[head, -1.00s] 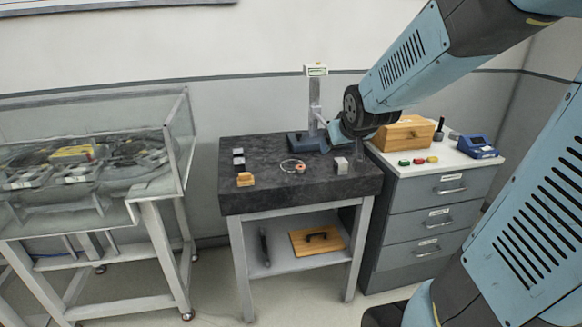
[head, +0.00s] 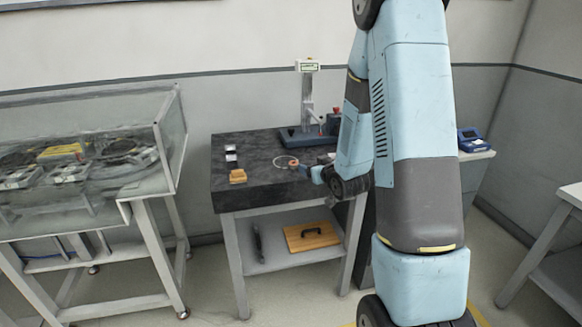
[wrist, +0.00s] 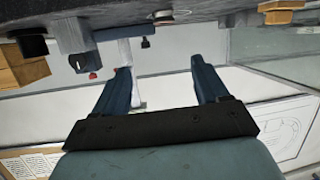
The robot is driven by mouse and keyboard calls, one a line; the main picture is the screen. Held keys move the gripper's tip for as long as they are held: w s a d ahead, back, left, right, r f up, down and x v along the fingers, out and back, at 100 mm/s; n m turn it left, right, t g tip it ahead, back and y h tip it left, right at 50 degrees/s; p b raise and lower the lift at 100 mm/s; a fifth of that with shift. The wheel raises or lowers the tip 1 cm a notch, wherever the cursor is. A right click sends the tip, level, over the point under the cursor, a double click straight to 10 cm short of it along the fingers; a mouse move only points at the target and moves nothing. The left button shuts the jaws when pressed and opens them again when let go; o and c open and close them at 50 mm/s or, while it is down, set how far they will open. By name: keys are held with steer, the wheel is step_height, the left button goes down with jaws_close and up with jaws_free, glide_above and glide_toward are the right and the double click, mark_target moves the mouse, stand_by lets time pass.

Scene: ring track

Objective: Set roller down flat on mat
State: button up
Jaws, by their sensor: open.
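A small copper-coloured ring-shaped piece, which looks like the roller (head: 293,162), sits on the dark stone-topped table (head: 262,150). A thin pale circle (head: 282,166) lies around or beside it; I cannot make out a separate mat. In the wrist view a small round piece (wrist: 163,15), perhaps the same roller, is at the top edge beyond the fingers. My gripper (wrist: 160,68) is open with nothing between its two dark blue fingers. In the head view my arm reaches down at the table's right side, and the fingers are hard to make out.
A yellow wooden block (head: 238,176) and small dark and pale blocks (head: 231,156) stand at the table's left. A gauge stand (head: 308,100) is at the back. A blue device (head: 471,139) is right of my arm. A glass-sided case (head: 90,145) stands left.

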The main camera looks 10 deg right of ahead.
steer(key=t+y, duration=0.1)
steer(key=t, duration=0.1)
glide_toward(296, 166)
steer(key=x, duration=1)
steer(key=shift+w, duration=0.25)
